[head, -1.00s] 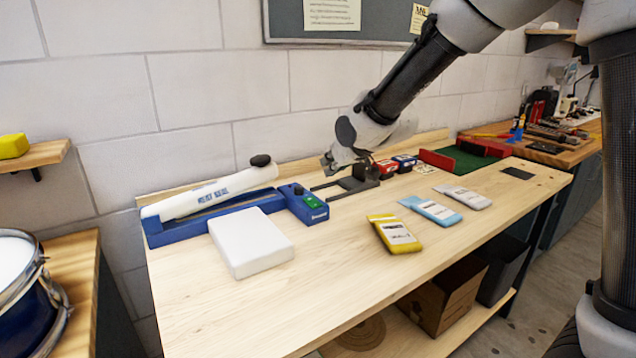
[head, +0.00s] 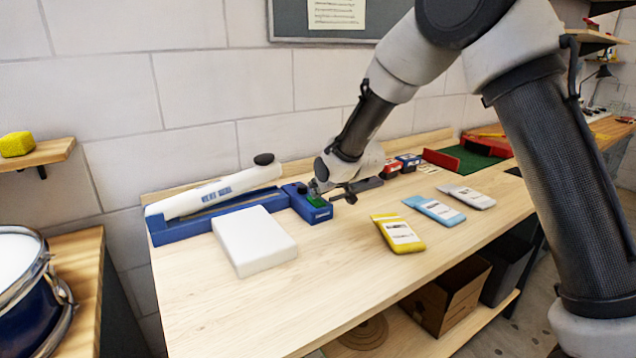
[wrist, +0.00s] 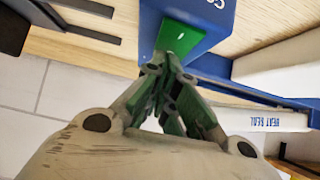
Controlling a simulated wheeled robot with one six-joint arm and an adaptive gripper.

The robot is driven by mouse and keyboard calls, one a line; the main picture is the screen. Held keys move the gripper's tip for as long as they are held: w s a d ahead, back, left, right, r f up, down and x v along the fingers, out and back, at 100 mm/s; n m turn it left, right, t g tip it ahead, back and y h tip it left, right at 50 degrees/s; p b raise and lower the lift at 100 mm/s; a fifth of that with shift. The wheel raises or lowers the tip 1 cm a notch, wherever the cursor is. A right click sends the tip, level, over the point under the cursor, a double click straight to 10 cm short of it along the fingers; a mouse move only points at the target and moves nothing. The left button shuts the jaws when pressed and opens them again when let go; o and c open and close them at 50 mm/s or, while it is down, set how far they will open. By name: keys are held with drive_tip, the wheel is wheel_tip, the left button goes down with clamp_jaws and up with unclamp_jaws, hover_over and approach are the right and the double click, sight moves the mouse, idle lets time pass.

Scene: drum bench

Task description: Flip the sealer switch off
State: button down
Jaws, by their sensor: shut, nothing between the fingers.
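The heat sealer (head: 164,235) is a blue base with a white arm (head: 215,190) raised at a slant and a black knob at its end. Its blue control box (head: 318,214) at the right end carries a green switch (head: 316,201). In the wrist view the green switch (wrist: 180,38) lies just beyond my fingertips, partly hidden by them. My gripper (head: 318,187) is shut and empty, its tips at or just above the switch; contact cannot be told. It also shows in the wrist view (wrist: 160,65). Which way the switch is set cannot be read.
A white block (head: 254,243) lies in front of the sealer. Yellow (head: 397,233), blue (head: 434,210) and grey (head: 466,196) packets lie to the right. A dark bracket (head: 366,185) and small red and blue boxes (head: 407,161) stand behind. The bench front is clear.

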sight(320, 202)
drive_tip(key=shift+w+a+f, duration=0.1)
drive_tip(key=shift+w+f, duration=0.05)
drive_tip(key=shift+f, duration=0.2)
idle(0.3)
drive_tip(key=shift+s+d, duration=0.5)
drive_tip(key=shift+s, duration=0.2)
drive_tip(key=shift+r, duration=0.15)
wheel_tip(320, 202, up, 4)
drive_tip(key=shift+s+f, duration=0.1)
drive_tip(key=v, duration=1)
drive_tip(key=shift+s+d, duration=0.1)
